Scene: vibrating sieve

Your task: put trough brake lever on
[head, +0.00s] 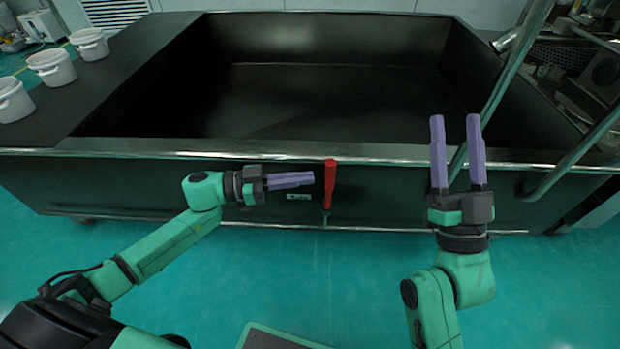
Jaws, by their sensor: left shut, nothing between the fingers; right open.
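The red brake lever (329,184) stands nearly upright at the front face of the dark trough (400,185), its top near the metal rim. A small label plate (299,197) sits just left of it. My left gripper (314,178) is shut and empty, pointing right, with its fingertips just left of the lever's upper part. I cannot tell whether they touch it. My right gripper (455,117) is open and empty, its purple fingers pointing up over the trough's front rim, well right of the lever.
White pots (52,67) stand on the trough's left ledge. Metal rails (575,155) slant past the trough's right side, close to my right gripper. The trough's inside looks empty. The green floor in front is mostly clear, with a dark flat panel (270,339) at the bottom.

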